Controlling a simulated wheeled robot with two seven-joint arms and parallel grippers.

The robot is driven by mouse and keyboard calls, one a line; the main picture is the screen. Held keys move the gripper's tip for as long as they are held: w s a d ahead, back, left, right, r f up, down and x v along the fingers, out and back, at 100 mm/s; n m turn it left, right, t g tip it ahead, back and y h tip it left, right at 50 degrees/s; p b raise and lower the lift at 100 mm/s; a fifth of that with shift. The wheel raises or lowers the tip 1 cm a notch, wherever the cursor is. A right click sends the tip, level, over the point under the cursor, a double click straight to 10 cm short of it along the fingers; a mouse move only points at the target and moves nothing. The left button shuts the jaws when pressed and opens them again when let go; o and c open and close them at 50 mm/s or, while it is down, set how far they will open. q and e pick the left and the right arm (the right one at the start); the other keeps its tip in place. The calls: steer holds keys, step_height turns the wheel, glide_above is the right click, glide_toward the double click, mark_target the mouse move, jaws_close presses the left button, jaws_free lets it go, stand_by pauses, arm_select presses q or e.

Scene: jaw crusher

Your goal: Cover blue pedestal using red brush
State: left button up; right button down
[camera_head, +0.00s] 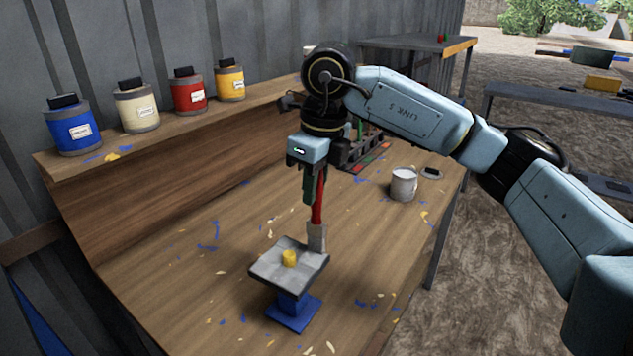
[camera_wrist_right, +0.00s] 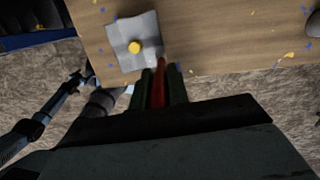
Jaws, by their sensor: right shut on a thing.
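The blue pedestal (camera_head: 293,305) stands on the workbench and carries a tilted grey square plate (camera_head: 267,266). A small yellow cylinder (camera_head: 289,258) sits on the plate. The plate (camera_wrist_right: 121,30) and yellow cylinder (camera_wrist_right: 134,47) also show in the right wrist view. My right gripper (camera_head: 314,190) is shut on the red brush (camera_head: 318,207), which points down with its grey bristle end at the plate's back right edge. I cannot tell whether the bristles touch the plate. The brush handle (camera_wrist_right: 160,85) shows between the fingers in the right wrist view. My left gripper is not in view.
Blue (camera_head: 75,132), cream (camera_head: 137,112), red (camera_head: 189,94) and yellow (camera_head: 230,83) paint cans stand on the raised back shelf. An open whitish can (camera_head: 403,186) stands at the right, near a dark rack (camera_head: 365,153). Paint flecks dot the bench. Its front left is clear.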

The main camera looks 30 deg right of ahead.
arm_select(q)
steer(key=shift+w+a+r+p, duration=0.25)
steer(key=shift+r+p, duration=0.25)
steer(key=shift+p, duration=0.65)
arm_select(e)
steer(key=w+a, duration=0.1)
steer(key=w, duration=0.1)
steer(key=w+a, duration=0.2)
steer(key=shift+w+a, duration=0.15)
arm_select(q)
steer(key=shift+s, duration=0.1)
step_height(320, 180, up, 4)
steer(key=p, duration=0.4)
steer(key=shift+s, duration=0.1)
arm_select(e)
step_height(320, 180, up, 5)
steer(key=shift+r, duration=0.1)
stand_by(0.7)
